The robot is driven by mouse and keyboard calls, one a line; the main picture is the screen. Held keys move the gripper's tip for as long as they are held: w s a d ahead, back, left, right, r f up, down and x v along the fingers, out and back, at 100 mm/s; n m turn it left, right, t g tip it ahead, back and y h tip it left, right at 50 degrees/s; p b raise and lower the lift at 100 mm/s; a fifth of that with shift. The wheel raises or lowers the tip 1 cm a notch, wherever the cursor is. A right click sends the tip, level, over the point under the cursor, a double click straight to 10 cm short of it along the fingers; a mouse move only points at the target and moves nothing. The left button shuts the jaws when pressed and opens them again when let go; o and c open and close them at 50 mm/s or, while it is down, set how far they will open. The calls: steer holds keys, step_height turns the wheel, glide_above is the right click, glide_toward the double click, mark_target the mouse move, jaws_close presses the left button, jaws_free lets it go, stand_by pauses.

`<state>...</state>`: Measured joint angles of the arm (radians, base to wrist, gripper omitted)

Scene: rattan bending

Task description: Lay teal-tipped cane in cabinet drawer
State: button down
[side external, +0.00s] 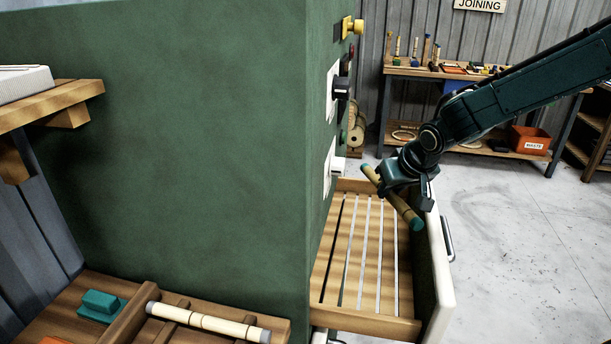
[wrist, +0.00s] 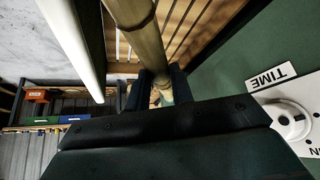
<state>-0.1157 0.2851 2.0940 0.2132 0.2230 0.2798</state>
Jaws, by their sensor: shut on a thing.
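The teal-tipped cane (side external: 396,203) is a short tan stick with a teal end at its lower right. My gripper (side external: 389,185) is shut on it and holds it tilted above the far part of the open drawer. The cabinet drawer (side external: 372,324) is pulled out from the green cabinet (side external: 190,140), with a slatted wooden bottom and a white front panel. No cane shows on the slats. In the wrist view the cane (wrist: 145,45) runs up from between the fingers, over the drawer slats (wrist: 190,25), beside the white drawer front (wrist: 72,45). The fingers partly hide the cane.
Another cane (side external: 207,321) lies on a wooden rack at lower left. A workbench (side external: 450,73) stands behind. Grey floor right of the drawer is clear.

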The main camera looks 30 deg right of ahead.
steer(key=shift+s+r, duration=0.2)
steer(key=shift+r, duration=0.25)
steer(key=shift+a+f, duration=0.1)
stand_by(1.4)
steer(key=shift+a+f+m, duration=0.4)
steer(key=shift+a+f, duration=0.1)
steer(key=s+a+f+m+g+h, duration=0.1)
steer(key=s+a+f+m, duration=0.3)
steer(key=a+f, duration=0.7)
steer(key=shift+s+a+f+m+g+h, duration=0.2)
steer(key=shift+a+f+m+g+h, duration=0.3)
steer(key=shift+h, duration=0.4)
steer(key=shift+w+d, duration=0.1)
steer(key=shift+d, duration=0.15)
